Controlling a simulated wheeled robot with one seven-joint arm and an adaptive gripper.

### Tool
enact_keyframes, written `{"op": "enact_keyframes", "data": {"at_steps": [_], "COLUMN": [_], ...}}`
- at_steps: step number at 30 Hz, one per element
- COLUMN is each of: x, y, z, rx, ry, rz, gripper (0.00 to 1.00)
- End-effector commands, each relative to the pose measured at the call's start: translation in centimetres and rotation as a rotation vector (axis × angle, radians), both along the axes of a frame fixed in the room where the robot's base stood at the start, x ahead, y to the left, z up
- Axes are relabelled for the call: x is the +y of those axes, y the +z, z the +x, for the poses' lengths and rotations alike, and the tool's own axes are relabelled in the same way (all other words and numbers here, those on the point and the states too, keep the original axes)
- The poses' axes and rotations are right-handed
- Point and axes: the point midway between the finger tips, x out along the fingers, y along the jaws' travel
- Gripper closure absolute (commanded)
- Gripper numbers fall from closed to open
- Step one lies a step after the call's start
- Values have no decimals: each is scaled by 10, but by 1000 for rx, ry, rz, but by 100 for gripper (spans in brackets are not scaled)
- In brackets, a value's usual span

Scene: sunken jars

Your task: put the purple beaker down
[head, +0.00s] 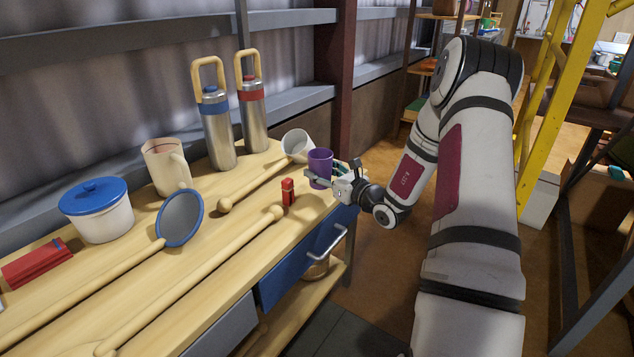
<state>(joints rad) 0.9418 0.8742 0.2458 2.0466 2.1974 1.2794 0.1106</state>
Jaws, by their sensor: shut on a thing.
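The purple beaker (320,165) is near the right end of the wooden workbench, upright. My gripper (330,178) reaches in from the right and is shut on the beaker at its lower part. The beaker's base is close to the bench top; I cannot tell whether it touches. Part of its lower right side is hidden by the gripper.
Two steel flasks (217,130) (252,112) stand behind. The bench's right end (345,205) is close by.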

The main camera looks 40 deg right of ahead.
Motion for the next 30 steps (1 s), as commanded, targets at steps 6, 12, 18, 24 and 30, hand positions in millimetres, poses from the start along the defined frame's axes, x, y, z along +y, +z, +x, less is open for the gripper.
{"op": "enact_keyframes", "data": {"at_steps": [6,12,18,24,30], "x": [-7,-10,-10,-10,-9], "y": [-3,-9,-38,-38,-42], "z": [23,33,33,32,32], "rx": [-1,1,0,-1,0], "ry": [0,-2,-1,-1,-1], "rz": [-1,2,1,0,0], "gripper": [82,82,82,82,82]}}
